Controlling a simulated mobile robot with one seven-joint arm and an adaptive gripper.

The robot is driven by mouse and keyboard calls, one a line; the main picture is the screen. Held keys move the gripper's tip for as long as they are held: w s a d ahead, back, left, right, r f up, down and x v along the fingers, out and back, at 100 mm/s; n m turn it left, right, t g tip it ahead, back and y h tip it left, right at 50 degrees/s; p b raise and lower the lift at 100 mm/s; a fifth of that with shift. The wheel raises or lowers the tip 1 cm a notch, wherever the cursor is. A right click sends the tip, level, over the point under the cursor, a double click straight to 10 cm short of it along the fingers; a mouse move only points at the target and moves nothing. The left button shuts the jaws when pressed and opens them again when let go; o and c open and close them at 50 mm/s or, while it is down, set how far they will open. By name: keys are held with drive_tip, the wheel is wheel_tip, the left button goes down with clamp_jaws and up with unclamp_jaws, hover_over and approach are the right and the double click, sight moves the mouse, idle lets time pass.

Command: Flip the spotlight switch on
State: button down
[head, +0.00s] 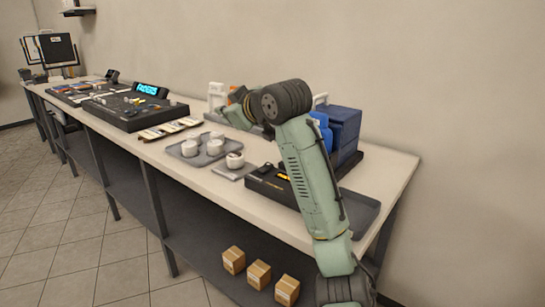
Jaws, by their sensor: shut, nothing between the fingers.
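I cannot make out the spotlight switch for certain. A low black box (263,187) with small yellow parts lies on the long table (222,190), partly hidden behind my green arm. A large black control desk (130,117) with a lit blue display (151,90) stands further left, and its controls are too small to tell apart. My arm rises in front of the table's right part and bends over it at the dark elbow. My gripper does not show; the arm hides that area.
A grey tray (179,155) with several white cups and a separate cup (235,160) stand left of the black box. A blue case (345,128) stands behind my arm, and a dark tray (361,209) lies at the right end. Cardboard boxes (259,274) sit on the lower shelf.

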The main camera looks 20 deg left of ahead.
drive_tip(key=w+d+f+g+h, duration=0.1)
drive_tip(key=d+h, duration=0.1)
drive_tip(key=d, duration=0.5)
drive_tip(key=w+d+f+m+g+h, duration=0.1)
drive_tip(key=w+d+f+h, duration=0.1)
drive_tip(key=d, duration=0.5)
drive_tip(key=shift+w+f, duration=0.3)
drive_tip(key=p, duration=0.2)
hover_over(265, 167)
drive_tip(key=d, duration=0.2)
drive_tip(key=f, duration=0.6)
drive_tip(key=shift+s+a+f, duration=0.2)
drive_tip(key=shift+s+f, duration=0.1)
drive_tip(key=shift+f, duration=0.05)
drive_tip(key=shift+w+d+f+p, duration=0.15)
drive_tip(key=shift+w+f+p, duration=0.1)
drive_tip(key=shift+f, duration=0.35)
drive_tip(key=shift+w+d+f+p, duration=0.15)
drive_tip(key=shift+f+p, duration=0.1)
drive_tip(key=shift+f, duration=0.35)
drive_tip(key=shift+w+f, duration=0.15)
drive_tip(key=shift+f, duration=0.5)
